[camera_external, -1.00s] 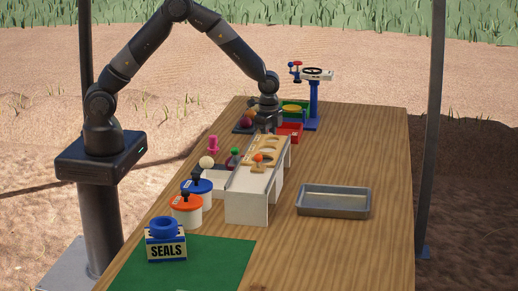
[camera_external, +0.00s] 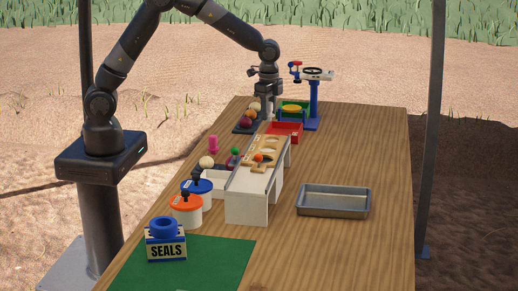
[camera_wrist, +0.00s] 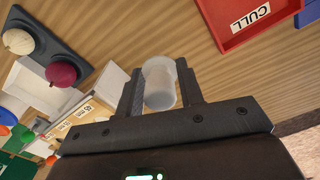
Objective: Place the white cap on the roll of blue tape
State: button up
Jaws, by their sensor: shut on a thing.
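A whitish, translucent, cylinder-shaped cap (camera_wrist: 160,84) sits between the two dark fingers of my gripper (camera_wrist: 161,90) in the wrist view. The fingers are shut on its sides, and it is held above the wooden table. In the external view my gripper (camera_external: 267,108) is over the far part of the table, beyond the white ramp. A thick blue ring, which looks like the roll of blue tape (camera_external: 164,225), lies on top of the SEALS box (camera_external: 166,247) at the near left, far from my gripper. Nothing is seen on top of the ring.
The white ramp (camera_external: 247,204) with a wooden sorting board stands mid-table. Orange-lidded (camera_external: 187,214) and blue-lidded (camera_external: 196,187) tubs stand behind the SEALS box. A red CULL tray (camera_wrist: 243,20), a dark onion tray (camera_external: 241,129) and a blue stand (camera_external: 313,103) are near my gripper. A metal tray (camera_external: 334,201) lies right.

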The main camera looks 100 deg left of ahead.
notch_tip(320, 180, up, 15)
jog(key=w+d+m, duration=0.2)
jog(key=d+m, duration=0.2)
jog(key=d, duration=1.2)
jog(key=w+d+m, duration=0.2)
jog(key=d+m, duration=0.1)
jog(key=d, duration=1.2)
jog(key=s+d+m, duration=0.3)
jog(key=s+d, duration=0.2)
jog(key=d, duration=0.8)
jog(key=s+d+m, duration=0.3)
jog(key=s+d, duration=0.2)
jog(key=d, duration=0.8)
jog(key=s+d+m, duration=0.5)
jog(key=s+d, duration=1.4)
send_over(163, 222)
jog(key=f, duration=1.1)
jog(key=shift+s+d+f, duration=0.15)
jog(key=shift+s+f, duration=0.1)
jog(key=shift+s, duration=0.1)
jog(key=shift+w+f, duration=0.35)
jog(key=shift+w, duration=0.1)
jog(key=shift+f, duration=1.9)
jog(key=shift+f, duration=0.15)
